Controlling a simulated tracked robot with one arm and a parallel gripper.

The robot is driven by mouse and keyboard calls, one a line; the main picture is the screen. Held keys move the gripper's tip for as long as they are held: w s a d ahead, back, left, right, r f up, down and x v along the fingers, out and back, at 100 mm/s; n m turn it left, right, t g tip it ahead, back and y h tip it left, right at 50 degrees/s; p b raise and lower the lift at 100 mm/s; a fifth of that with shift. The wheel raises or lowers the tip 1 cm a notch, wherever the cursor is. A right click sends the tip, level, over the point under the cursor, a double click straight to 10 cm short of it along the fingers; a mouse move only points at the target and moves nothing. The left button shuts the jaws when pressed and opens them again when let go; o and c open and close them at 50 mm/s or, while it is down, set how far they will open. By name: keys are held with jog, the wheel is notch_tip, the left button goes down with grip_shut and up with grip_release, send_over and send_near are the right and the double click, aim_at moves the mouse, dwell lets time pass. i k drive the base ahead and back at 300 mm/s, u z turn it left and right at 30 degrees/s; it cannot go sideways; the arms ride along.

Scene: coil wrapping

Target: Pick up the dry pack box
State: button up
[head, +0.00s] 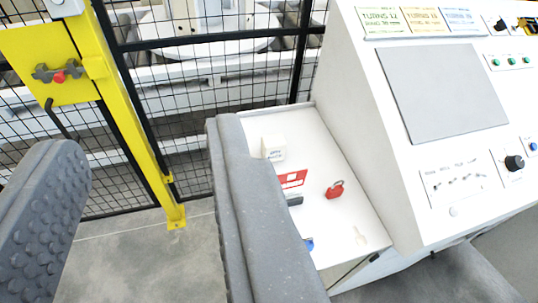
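A small white box (273,148), which looks like the dry pack box, stands near the back end of a white shelf (345,212) beside the control console. Any writing on it is too small to read. My gripper (146,140) is open, with its two grey padded fingers wide apart and nothing between them. The box is just to the right of the right finger's tip in the picture, outside the gap. The right finger hides the left edge of the shelf.
On the shelf are a red padlock (335,189), a red and white tag (293,179), a dark item (295,200), a partly hidden blue item (308,244) and a pale item (360,236). The console (440,95) rises at right. Mesh fence (215,40) and yellow post (135,130) stand behind.

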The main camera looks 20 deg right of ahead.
aim_at(273, 146)
jog(key=z, duration=0.1)
jog(key=i, duration=0.95)
jog(key=u, duration=0.05)
